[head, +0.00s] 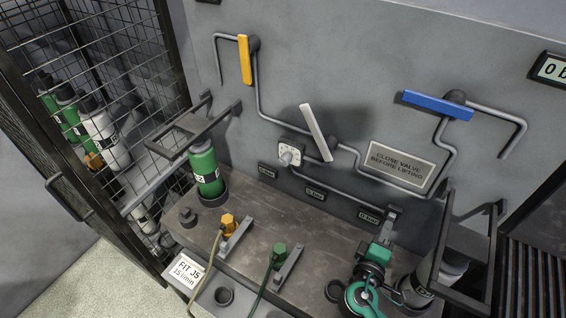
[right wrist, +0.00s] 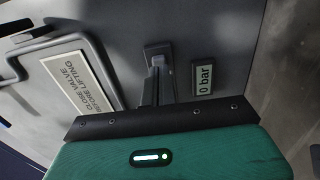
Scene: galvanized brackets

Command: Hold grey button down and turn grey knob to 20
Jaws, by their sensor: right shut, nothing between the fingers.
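The grey knob (head: 290,156) sits on a pale dial plate on the wall, below the white lever; its scale is too small to read. A thin conduit runs from it down right to a small grey housing (head: 393,211), which also shows in the right wrist view (right wrist: 157,50). The grey button is probably there, but its face is hidden by my fingers. My right gripper (head: 387,228) is shut and empty, with its fingertips at this housing; I cannot tell whether they press on it. The right wrist view shows its fingers (right wrist: 157,82) end-on to the housing. My left gripper is out of view.
Yellow (head: 245,60), white (head: 316,132) and blue (head: 437,105) valve levers stick out from the wall. A green cylinder (head: 205,170) stands in a bracket at left; a wire cage (head: 95,40) is beyond it. Orange (head: 228,223) and green (head: 279,250) connectors stand on the bench.

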